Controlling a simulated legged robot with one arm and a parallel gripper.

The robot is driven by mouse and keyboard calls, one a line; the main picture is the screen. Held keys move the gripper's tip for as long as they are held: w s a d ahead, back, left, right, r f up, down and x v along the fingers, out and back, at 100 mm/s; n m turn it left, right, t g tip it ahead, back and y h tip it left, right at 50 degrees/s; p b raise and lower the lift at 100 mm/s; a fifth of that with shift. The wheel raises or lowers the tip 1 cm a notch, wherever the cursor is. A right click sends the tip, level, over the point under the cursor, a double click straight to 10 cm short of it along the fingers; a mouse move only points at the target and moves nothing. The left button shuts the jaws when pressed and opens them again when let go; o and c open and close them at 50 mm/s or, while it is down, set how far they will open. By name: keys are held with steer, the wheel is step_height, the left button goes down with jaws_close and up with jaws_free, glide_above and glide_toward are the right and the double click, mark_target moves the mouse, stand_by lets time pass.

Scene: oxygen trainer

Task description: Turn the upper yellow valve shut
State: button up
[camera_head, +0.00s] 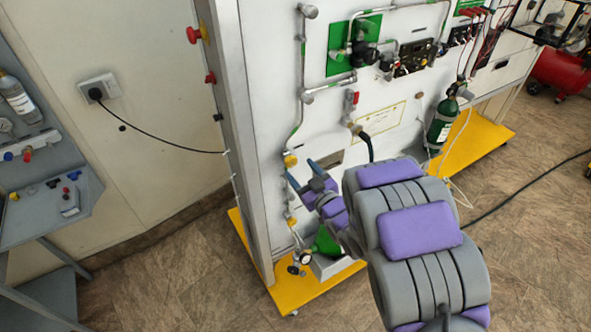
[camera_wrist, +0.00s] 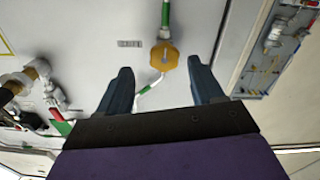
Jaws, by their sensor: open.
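The upper yellow valve (camera_head: 290,160) sits on a thin vertical pipe near the left edge of the white panel in the head view. A second yellow valve (camera_head: 291,221) is lower on the same pipe line. My gripper (camera_head: 304,174), with blue fingers, is open and empty just below and right of the upper valve. In the wrist view, a yellow valve (camera_wrist: 164,56) with a rounded, lobed outline shows beyond the open fingers of my gripper (camera_wrist: 158,78), roughly between their tips. No contact with it is visible. Only one valve shows there.
A black hose (camera_head: 366,142) hangs from the panel right of the upper valve. A green cylinder (camera_head: 442,122) stands farther right. A grey side bench (camera_head: 48,215) is at left.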

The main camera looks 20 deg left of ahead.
mark_target(291, 165)
steer(key=x, duration=0.3)
steer(key=shift+s+a, duration=0.1)
steer(key=shift+a, duration=0.15)
steer(key=shift+a+f, duration=0.15)
steer(key=shift+a, duration=0.45)
steer(key=shift+d, duration=0.55)
steer(key=shift+c, duration=0.9)
steer(key=shift+a, duration=0.2)
steer(key=c, duration=0.9)
